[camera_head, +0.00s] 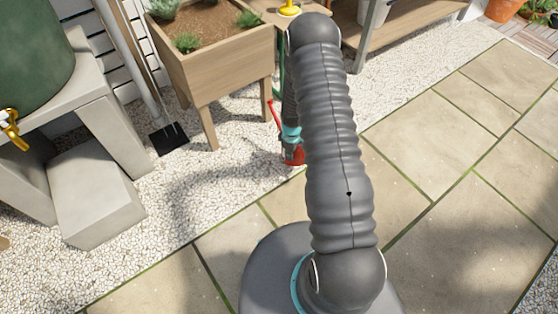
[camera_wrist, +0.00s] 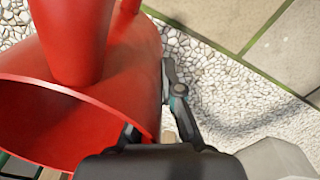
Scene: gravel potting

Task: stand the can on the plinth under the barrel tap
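The red can (camera_head: 297,157) is low by the gravel's edge in the head view, mostly hidden behind my arm. Its thin red spout or handle leans up to the left. In the wrist view the can (camera_wrist: 120,75) fills the left, its round opening facing the camera. My gripper (camera_head: 291,135) is right at the can. In the wrist view one finger lies along the can's right side and the other is largely hidden by its rim, so the grip is unclear. The grey plinth (camera_head: 95,200) stands at the left, its top bare, near the brass tap (camera_head: 11,128) of the green barrel (camera_head: 30,50).
The barrel stands on a concrete stand (camera_head: 70,95). A wooden planter (camera_head: 215,75) and a black dustpan-like tool (camera_head: 169,138) stand between plinth and can. Pale gravel (camera_head: 190,195) lies open in front of them. Paving (camera_head: 450,180) is clear at the right.

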